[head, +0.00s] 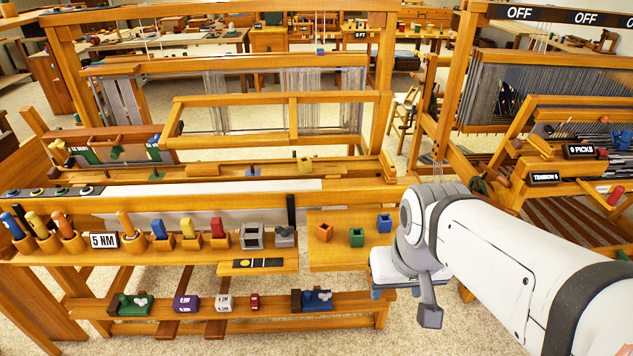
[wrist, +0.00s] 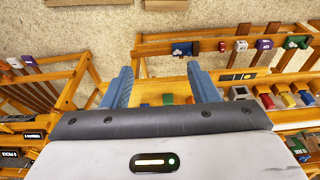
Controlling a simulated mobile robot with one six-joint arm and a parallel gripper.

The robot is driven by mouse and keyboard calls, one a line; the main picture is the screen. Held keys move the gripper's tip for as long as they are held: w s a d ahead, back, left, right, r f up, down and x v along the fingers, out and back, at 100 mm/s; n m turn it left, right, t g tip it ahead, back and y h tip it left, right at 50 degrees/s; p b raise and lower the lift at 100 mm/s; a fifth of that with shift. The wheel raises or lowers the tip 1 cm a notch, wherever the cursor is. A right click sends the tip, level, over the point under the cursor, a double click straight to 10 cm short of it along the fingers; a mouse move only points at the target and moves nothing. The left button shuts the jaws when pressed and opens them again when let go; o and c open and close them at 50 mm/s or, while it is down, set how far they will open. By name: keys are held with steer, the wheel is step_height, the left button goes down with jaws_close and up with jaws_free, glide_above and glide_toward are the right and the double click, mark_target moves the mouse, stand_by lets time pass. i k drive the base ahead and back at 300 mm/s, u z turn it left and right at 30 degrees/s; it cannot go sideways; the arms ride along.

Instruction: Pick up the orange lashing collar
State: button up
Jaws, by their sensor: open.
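The orange lashing collar (head: 324,233) looks like a small orange block with a dark opening. It stands at the left of a row of three on the wooden shelf, left of the green collar (head: 356,237) and the blue collar (head: 384,223). My gripper (head: 397,293) is open and empty, right of and apart from the collars. In the wrist view its two blue fingers (wrist: 157,88) are spread wide. The green collar (wrist: 168,99) shows between them; the orange one is near the right finger, partly hidden.
Left of the collars stand grey blocks (head: 252,236) and several coloured pegs in holders. A lower rail (head: 215,318) carries small boxes and parts. Loom frames rise behind, and another loom (head: 545,110) stands at right. The carpeted floor in front is clear.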

mark_target(323, 231)
steer(key=u, duration=2.7)
steer(key=k, duration=1)
steer(key=z, duration=1.95)
steer(key=i, duration=1)
steer(key=u, duration=0.05)
